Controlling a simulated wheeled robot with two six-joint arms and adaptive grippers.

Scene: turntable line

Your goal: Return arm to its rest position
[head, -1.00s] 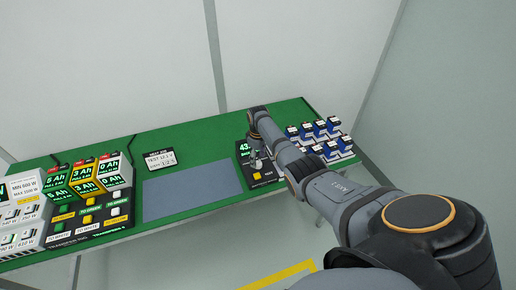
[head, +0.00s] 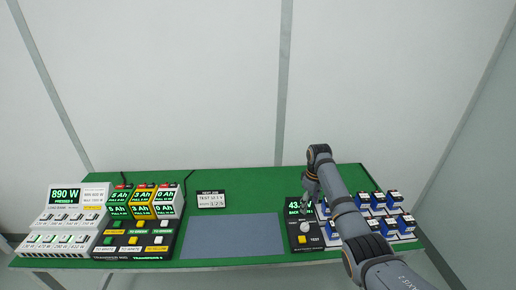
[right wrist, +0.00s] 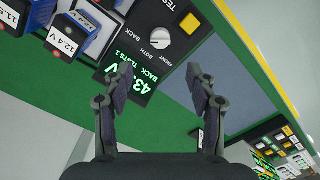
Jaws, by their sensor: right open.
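My right arm (head: 340,205) reaches in from the lower right of the head view. Its gripper (head: 312,194) is small there and hangs over the black tester with the green "43" readout (head: 299,229). In the right wrist view the gripper (right wrist: 160,95) shows two dark fingers spread apart with nothing between them. Beyond the fingers are the tester (right wrist: 145,50) with its white knob and yellow button. The fingers look apart from the tester. My left gripper is not in view.
Several blue batteries (head: 377,201) stand at the right of the green table (head: 250,182). A grey mat (head: 232,236) lies bare in the middle.

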